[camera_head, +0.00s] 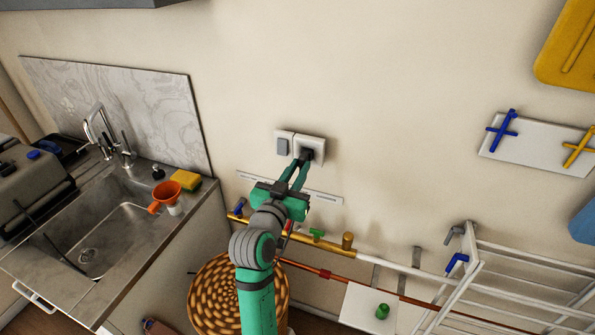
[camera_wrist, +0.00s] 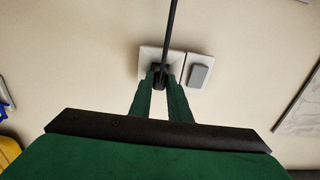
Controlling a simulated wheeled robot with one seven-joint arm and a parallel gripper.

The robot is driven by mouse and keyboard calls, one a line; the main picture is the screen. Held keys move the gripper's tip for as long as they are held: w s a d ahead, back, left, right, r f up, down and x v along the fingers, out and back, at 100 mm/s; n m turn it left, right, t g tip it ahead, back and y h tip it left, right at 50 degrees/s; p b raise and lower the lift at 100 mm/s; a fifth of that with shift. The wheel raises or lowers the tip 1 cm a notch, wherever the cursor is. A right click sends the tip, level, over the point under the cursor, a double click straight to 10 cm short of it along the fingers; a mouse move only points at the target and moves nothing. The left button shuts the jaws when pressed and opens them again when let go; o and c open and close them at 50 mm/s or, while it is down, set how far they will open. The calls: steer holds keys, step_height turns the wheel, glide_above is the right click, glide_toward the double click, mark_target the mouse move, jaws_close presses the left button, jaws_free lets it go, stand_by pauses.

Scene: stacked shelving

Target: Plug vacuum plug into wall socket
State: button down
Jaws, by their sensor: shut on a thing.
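The white wall socket (camera_head: 318,144) is on the beige wall, beside a switch plate with a grey rocker (camera_head: 283,146). My gripper (camera_head: 301,163) reaches up to the socket with its green fingers shut on the black vacuum plug (camera_head: 306,154). In the wrist view, the plug (camera_wrist: 159,72) sits between my fingertips (camera_wrist: 162,84), right in front of the socket (camera_wrist: 147,57). A black cord (camera_wrist: 171,25) runs from the plug to the frame edge. The plug's pins are hidden, so I cannot tell how deep it sits in the socket.
A sink counter (camera_head: 128,266) with an orange funnel (camera_head: 163,196) and yellow sponge (camera_head: 186,180) stands left. Pipes (camera_head: 376,250) run along the wall below the socket. A wicker basket (camera_head: 212,292) stands below my arm, and a white drying rack (camera_head: 520,262) is at right.

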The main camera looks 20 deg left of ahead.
steer(key=shift+w, duration=0.8)
steer(key=c, duration=1.6)
jaws_free()
steer(key=s, duration=1)
steer(key=shift+s+a, duration=0.2)
steer(key=shift+s, duration=0.2)
